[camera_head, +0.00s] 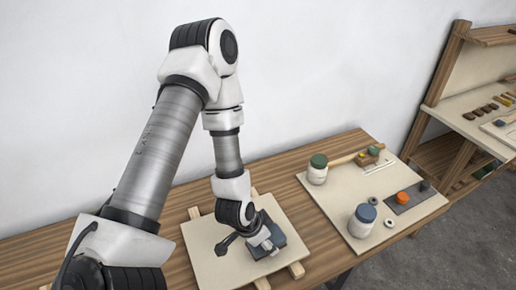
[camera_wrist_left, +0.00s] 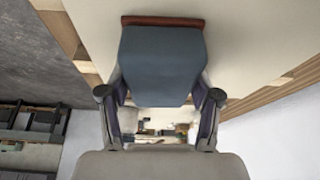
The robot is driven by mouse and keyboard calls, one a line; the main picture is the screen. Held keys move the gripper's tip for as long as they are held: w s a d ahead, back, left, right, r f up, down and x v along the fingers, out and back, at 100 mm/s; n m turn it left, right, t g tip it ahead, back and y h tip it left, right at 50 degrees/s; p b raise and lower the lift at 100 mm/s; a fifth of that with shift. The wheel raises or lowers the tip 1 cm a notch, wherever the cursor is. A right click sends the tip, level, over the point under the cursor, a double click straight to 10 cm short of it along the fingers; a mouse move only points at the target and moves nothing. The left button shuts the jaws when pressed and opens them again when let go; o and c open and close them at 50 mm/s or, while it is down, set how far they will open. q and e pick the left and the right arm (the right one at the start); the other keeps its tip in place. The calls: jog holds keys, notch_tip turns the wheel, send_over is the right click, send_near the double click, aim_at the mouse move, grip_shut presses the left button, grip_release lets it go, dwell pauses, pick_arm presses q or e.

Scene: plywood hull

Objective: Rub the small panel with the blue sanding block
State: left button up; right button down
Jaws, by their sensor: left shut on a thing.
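The small panel (camera_head: 207,262) is a pale, flat board on the wooden workbench, resting on wooden strips. My left gripper (camera_head: 266,240) points down over the panel's right part and is shut on the blue sanding block (camera_head: 275,228). In the left wrist view the block (camera_wrist_left: 160,60) sits between the two fingers of the gripper (camera_wrist_left: 160,94). Its reddish-brown edge faces the pale panel (camera_wrist_left: 250,35) and appears to be against it or very close. The arm hides part of the block and panel in the head view. My right gripper is not in view.
A pale board (camera_head: 335,205) to the right carries a green-lidded jar (camera_head: 317,172), a blue-lidded jar (camera_head: 362,222), a grey plate (camera_head: 420,198) with an orange item (camera_head: 402,198), and small tools. A wooden shelf (camera_head: 450,110) stands at far right. The wall is behind.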

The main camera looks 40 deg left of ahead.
aim_at(276, 234)
pick_arm(q)
jog(key=shift+w+d+f+b, duration=0.1)
jog(key=shift+w+d+b, duration=0.15)
jog(key=shift+w+b, duration=0.25)
jog(key=shift+w+d+f+b, duration=0.1)
jog(key=shift+w+d+b, duration=0.15)
jog(key=shift+w, duration=0.45)
jog(key=shift+w+d+r, duration=0.1)
jog(key=shift+w+d, duration=0.15)
jog(key=shift+w, duration=0.2)
jog(key=shift+w+d+b, duration=0.2)
jog(key=shift+w+b, duration=0.2)
jog(key=shift+w, duration=0.25)
jog(key=shift+w+d+b, duration=0.2)
jog(key=shift+w+b, duration=0.15)
jog(key=shift+w, duration=0.3)
jog(key=shift+w+d+r, duration=0.1)
jog(key=shift+w+d, duration=0.15)
jog(key=shift+w, duration=0.2)
jog(key=shift+a+r+p, duration=0.1)
jog(key=shift+r+p, duration=0.3)
jog(key=shift+r, duration=0.05)
notch_tip(276, 234, up, 5)
jog(key=p, duration=0.4)
jog(key=shift+s+r+p, duration=0.1)
jog(key=shift+p, duration=0.25)
notch_tip(276, 234, up, 3)
jog(key=p, duration=0.2)
jog(key=shift+p, duration=0.3)
